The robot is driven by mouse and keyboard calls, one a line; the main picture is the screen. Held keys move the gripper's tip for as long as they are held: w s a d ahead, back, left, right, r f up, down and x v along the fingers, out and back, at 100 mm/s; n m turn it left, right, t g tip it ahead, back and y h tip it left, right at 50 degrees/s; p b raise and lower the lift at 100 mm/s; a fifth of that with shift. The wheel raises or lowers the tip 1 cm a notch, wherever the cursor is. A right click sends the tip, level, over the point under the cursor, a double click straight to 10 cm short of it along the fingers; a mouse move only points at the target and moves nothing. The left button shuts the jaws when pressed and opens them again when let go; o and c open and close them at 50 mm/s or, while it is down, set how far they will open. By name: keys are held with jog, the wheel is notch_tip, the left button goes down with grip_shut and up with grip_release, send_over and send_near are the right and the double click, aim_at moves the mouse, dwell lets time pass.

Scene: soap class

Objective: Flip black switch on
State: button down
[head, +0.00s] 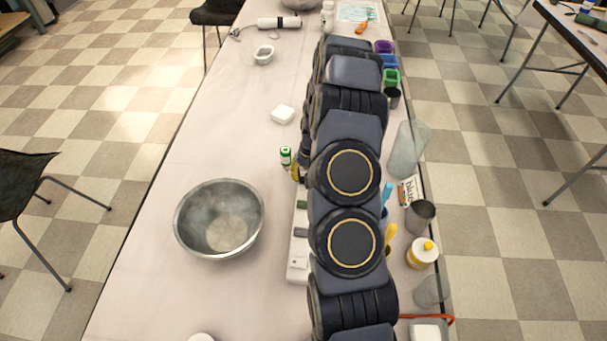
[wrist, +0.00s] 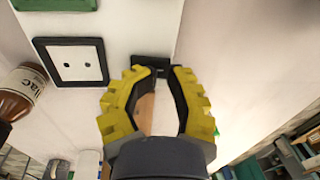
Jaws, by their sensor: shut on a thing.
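A white panel (wrist: 120,20) fills the upper part of the wrist view. It carries a black-framed socket with two holes (wrist: 70,62) and a green part (wrist: 55,3) at the top left. The black switch (wrist: 150,61) is a small dark piece near the panel's edge, partly hidden by my fingertips. My gripper (wrist: 157,74) has yellow-padded fingers that close in on the switch at their tips. In the head view the white panel (head: 297,262) shows left of my arm, which hides much of it. A bit of my yellow gripper (head: 295,172) shows at its far end.
A metal bowl (head: 219,222) stands left of the panel. A small green-and-white can (head: 286,157) is close to my gripper. A cup (head: 420,216) and a yellow-and-white container (head: 422,253) stand right of my arm. The table (head: 140,250) is clear at the left.

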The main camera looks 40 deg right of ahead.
aim_at(302, 179)
jog(key=shift+s+d+f, duration=0.1)
jog(key=shift+s+d, duration=0.1)
jog(key=shift+s, duration=0.25)
jog(key=shift+s+d+f, duration=0.1)
jog(key=shift+s+d, duration=0.1)
jog(key=shift+s, duration=0.25)
jog(key=c, duration=1.7)
grip_release()
jog(key=shift+r, duration=0.1)
grip_shut()
jog(key=shift+w+r, duration=0.1)
jog(key=shift+r, duration=0.2)
notch_tip(302, 179, up, 14)
jog(key=w+a, duration=0.1)
jog(key=shift+w+a+f, duration=0.15)
jog(key=shift+w+f, duration=0.1)
jog(key=shift+w, duration=0.1)
